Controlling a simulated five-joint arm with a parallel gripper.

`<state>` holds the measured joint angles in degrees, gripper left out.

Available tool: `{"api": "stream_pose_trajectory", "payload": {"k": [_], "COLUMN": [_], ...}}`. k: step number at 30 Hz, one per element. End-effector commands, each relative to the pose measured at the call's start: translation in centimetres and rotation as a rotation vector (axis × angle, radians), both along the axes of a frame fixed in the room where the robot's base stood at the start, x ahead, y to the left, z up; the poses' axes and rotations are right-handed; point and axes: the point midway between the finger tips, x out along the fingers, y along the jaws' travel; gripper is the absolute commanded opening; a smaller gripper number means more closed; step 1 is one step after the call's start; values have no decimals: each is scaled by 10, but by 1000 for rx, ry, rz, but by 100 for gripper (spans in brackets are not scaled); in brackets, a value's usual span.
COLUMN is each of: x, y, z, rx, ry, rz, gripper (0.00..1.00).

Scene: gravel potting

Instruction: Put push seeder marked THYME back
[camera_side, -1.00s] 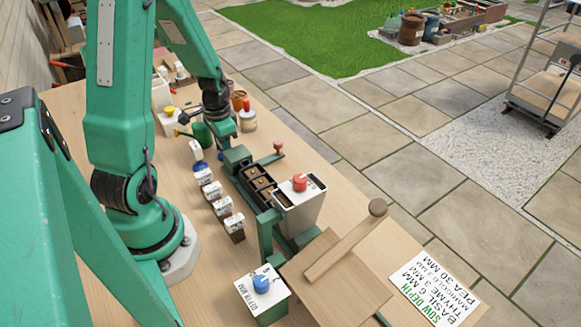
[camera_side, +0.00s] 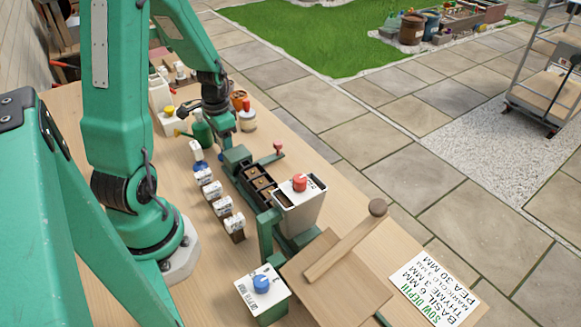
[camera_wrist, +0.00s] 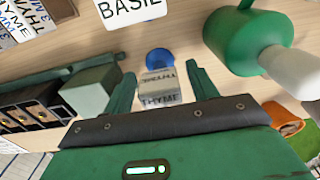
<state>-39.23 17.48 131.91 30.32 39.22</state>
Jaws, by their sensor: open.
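The THYME push seeder (camera_wrist: 160,88) shows in the wrist view as a small block with THYME on two faces and a round blue part (camera_wrist: 160,58) beside it. It lies between the two green fingers of my gripper (camera_wrist: 163,85), with gaps on both sides. In the side view my gripper (camera_side: 226,148) hangs low over the table by the dark pot tray (camera_side: 258,186). I cannot make out the THYME seeder there.
A green watering can (camera_wrist: 245,42) is close on the right in the wrist view. A BASIL label (camera_wrist: 130,10) stands at the top. Several labelled blocks (camera_side: 213,190) line the tray's left side. A pale bin with a red knob (camera_side: 300,183) stands nearer.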

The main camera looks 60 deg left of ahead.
Motion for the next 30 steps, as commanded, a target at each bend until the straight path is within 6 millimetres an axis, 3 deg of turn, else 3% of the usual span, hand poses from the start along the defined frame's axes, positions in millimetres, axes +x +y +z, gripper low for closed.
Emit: {"api": "stream_pose_trajectory", "payload": {"k": [21,30], "x": [0,-1], "y": [0,0], "z": [92,104], "rx": [2,0], "ry": [-3,0], "rz": [0,0], "gripper": [58,58]}}
